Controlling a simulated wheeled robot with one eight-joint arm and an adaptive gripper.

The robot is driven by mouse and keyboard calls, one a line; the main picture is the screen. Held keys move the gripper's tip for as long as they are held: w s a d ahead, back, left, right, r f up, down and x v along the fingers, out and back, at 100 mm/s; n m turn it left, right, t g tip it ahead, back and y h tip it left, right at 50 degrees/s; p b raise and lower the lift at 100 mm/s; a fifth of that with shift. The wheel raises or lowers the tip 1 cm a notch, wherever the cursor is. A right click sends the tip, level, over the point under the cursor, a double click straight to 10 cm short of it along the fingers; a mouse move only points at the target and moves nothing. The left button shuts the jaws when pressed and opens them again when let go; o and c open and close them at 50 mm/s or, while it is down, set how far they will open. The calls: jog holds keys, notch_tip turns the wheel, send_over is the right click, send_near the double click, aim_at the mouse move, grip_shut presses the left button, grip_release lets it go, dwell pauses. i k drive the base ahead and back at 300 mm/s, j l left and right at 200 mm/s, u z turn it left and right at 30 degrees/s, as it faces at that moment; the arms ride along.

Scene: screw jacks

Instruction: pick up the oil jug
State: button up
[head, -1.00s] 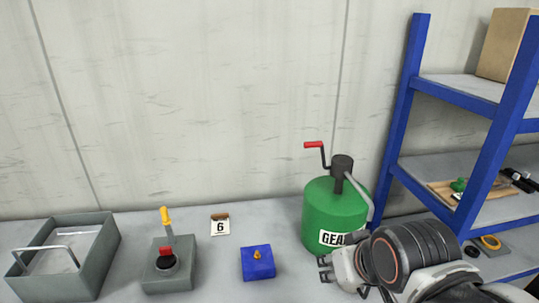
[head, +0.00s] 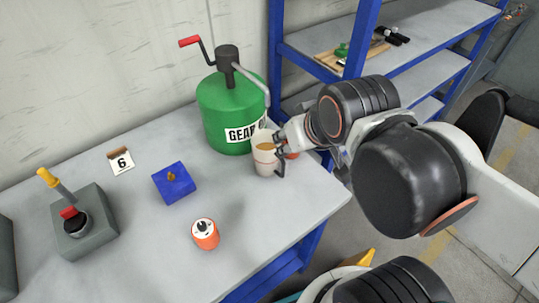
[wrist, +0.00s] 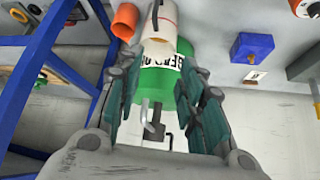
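The oil jug (head: 264,158) is a cream-white cup-like jug with amber oil inside and a dark handle on its right side. It stands upright on the grey bench in front of the green drum. My gripper (head: 281,143) is close at its right, near the handle; I cannot tell whether it touches. In the wrist view the jug (wrist: 167,18) shows at the top, beyond the fingertips of my gripper (wrist: 160,72). The fingers are spread apart with nothing held between them.
The green gear-oil drum (head: 224,110) with its red-handled crank stands just behind the jug. An orange object (wrist: 125,20) is beside the jug, mostly hidden in the head view. An orange-and-white can (head: 205,234), blue block (head: 174,182) and grey lever box (head: 85,225) are further left. Blue shelving (head: 276,60) rises behind.

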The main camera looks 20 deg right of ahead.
aim_at(266, 163)
jog(key=k+l, duration=0.95)
jog(key=l, duration=0.2)
